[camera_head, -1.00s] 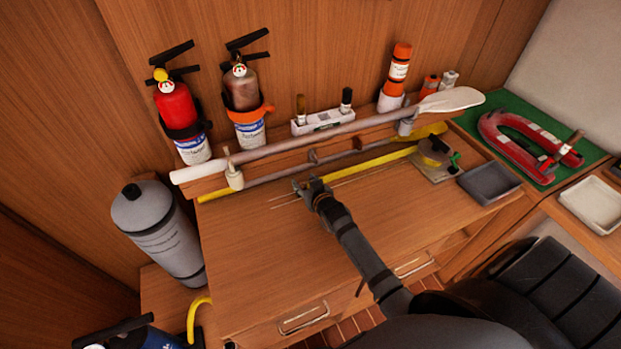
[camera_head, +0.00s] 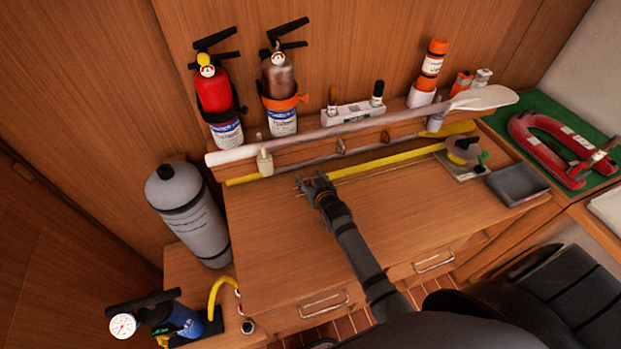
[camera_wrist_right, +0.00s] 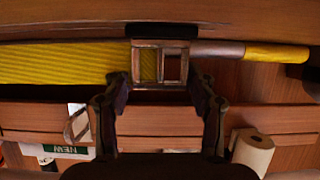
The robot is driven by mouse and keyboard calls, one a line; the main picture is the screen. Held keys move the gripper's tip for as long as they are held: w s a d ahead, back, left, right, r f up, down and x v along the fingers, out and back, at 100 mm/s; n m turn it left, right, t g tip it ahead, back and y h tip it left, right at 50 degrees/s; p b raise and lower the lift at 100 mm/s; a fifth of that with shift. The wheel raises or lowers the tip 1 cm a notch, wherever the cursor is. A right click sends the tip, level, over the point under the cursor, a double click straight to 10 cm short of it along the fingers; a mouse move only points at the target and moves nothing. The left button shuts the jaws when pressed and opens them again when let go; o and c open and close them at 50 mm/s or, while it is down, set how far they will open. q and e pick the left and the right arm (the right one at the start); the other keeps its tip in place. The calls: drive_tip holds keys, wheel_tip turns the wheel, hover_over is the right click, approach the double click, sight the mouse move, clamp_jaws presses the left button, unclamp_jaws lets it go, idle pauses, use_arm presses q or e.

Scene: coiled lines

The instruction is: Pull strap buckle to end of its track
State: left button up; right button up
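A yellow strap (camera_head: 390,161) runs left across the desk from a ratchet winch (camera_head: 462,152). In the right wrist view the strap (camera_wrist_right: 60,63) comes in from the left to the strap buckle (camera_wrist_right: 161,66), a small frame with two slots. My right gripper (camera_head: 314,182) is at the left end of the thin grooves of the track (camera_head: 301,192). In the right wrist view its fingers (camera_wrist_right: 160,82) flank the buckle and appear shut on it; the exact contact is dark. The gripper hides the buckle in the head view. My left gripper is out of view.
A paddle (camera_head: 360,128) and a yellow-tipped pole (camera_head: 242,180) lie behind the track. Fire extinguishers (camera_head: 216,103) stand at the back, a grey cylinder (camera_head: 190,215) at the left. A grey tray (camera_head: 518,184) sits right of the winch. The desk front (camera_head: 270,245) is clear.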

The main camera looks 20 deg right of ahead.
drive_tip(key=shift+o, duration=0.9)
drive_tip(key=v, duration=1.2)
